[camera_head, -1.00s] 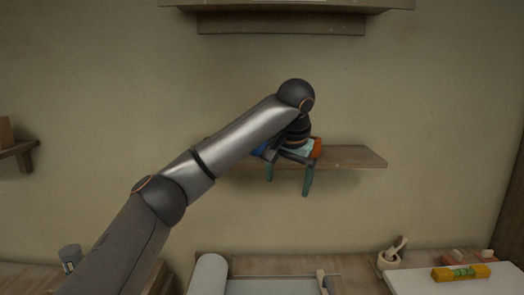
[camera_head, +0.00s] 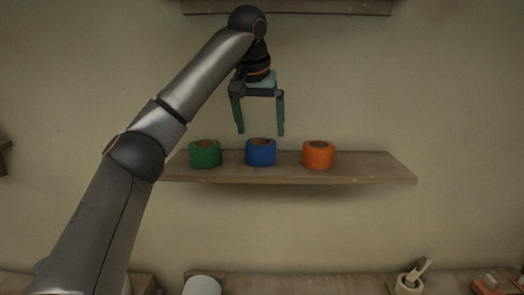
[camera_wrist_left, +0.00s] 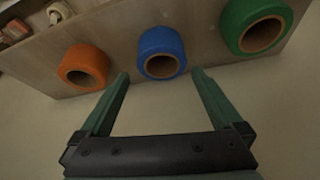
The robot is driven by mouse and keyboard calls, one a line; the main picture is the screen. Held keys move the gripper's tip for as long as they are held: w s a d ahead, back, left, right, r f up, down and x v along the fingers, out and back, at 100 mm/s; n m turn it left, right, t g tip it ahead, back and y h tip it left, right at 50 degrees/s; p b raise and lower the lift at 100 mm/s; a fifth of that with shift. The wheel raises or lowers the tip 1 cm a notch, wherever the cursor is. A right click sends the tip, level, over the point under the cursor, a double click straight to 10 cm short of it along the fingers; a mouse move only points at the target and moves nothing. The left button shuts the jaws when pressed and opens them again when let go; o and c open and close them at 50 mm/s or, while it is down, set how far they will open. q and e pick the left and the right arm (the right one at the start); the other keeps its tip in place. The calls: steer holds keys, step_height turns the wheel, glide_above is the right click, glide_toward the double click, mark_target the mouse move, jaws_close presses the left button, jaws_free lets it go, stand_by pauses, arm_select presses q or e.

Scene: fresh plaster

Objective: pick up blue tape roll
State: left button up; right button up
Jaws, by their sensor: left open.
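The blue tape roll (camera_head: 261,153) stands on the wall shelf, between a green roll (camera_head: 205,154) and an orange roll (camera_head: 318,155). My left gripper (camera_head: 260,133) is open and empty, pointing down above the blue roll. In the left wrist view the blue roll (camera_wrist_left: 161,53) shows just beyond the gap between the open fingers (camera_wrist_left: 162,75), apart from them. The orange roll (camera_wrist_left: 83,67) and the green roll (camera_wrist_left: 256,27) lie outside the fingers on either side. My right gripper is not in view.
The wooden shelf (camera_head: 375,168) has bare room to the right of the orange roll. Another shelf (camera_head: 290,7) is above. A lower bench (camera_head: 350,284) holds a white roll (camera_head: 202,286) and a pot with a tool (camera_head: 409,282).

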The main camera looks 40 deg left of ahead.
mark_target(261, 143)
arm_select(q)
steer(key=shift+x, duration=2.95)
steer(key=shift+s, duration=0.15)
steer(key=shift+c, duration=0.3)
steer(key=c, duration=1)
